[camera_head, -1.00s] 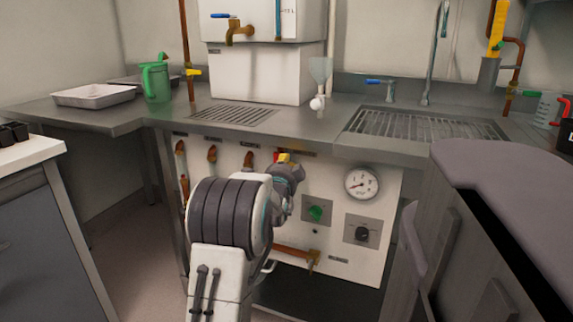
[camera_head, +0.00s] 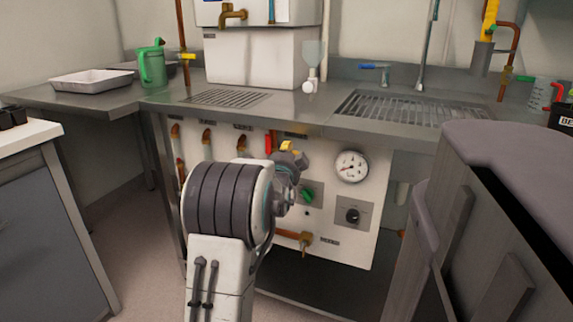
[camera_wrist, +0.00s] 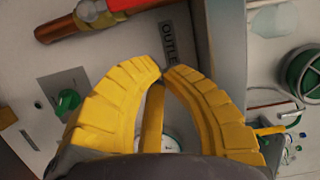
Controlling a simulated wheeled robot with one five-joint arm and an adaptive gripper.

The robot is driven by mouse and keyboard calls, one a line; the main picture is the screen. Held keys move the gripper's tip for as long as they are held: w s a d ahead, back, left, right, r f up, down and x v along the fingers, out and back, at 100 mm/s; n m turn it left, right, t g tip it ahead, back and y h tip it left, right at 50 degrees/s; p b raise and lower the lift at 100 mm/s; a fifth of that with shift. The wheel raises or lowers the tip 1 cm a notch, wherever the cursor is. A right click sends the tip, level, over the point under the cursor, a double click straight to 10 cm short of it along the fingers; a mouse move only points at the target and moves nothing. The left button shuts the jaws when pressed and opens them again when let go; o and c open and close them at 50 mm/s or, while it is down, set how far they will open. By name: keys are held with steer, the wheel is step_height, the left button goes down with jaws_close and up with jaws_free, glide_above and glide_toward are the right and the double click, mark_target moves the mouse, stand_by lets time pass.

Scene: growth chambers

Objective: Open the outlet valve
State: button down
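The outlet valve's red handle (camera_head: 268,144) stands upright on the white panel in the head view, just left of my yellow gripper (camera_head: 287,146). In the wrist view the red handle (camera_wrist: 122,4) is cut by the top edge, beside a brass fitting on a copper pipe (camera_wrist: 62,27). A label (camera_wrist: 170,45), partly hidden and reading "OUTLE", lies just beyond the fingertips. My gripper (camera_wrist: 163,72) has its fingertips together or nearly so, apart from the handle. A thin yellow bar shows between the fingers; nothing is visibly held.
The panel also carries a gauge (camera_head: 351,166), a green knob (camera_head: 307,196) and a black knob (camera_head: 353,215). The steel counter (camera_head: 300,109) overhangs just above my gripper. A grey cabinet (camera_head: 500,150) stands close on the right. Floor shows at the left.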

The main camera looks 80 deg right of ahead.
steer(key=a, duration=0.7)
steer(key=shift+a+p, duration=0.15)
steer(key=shift+p, duration=0.2)
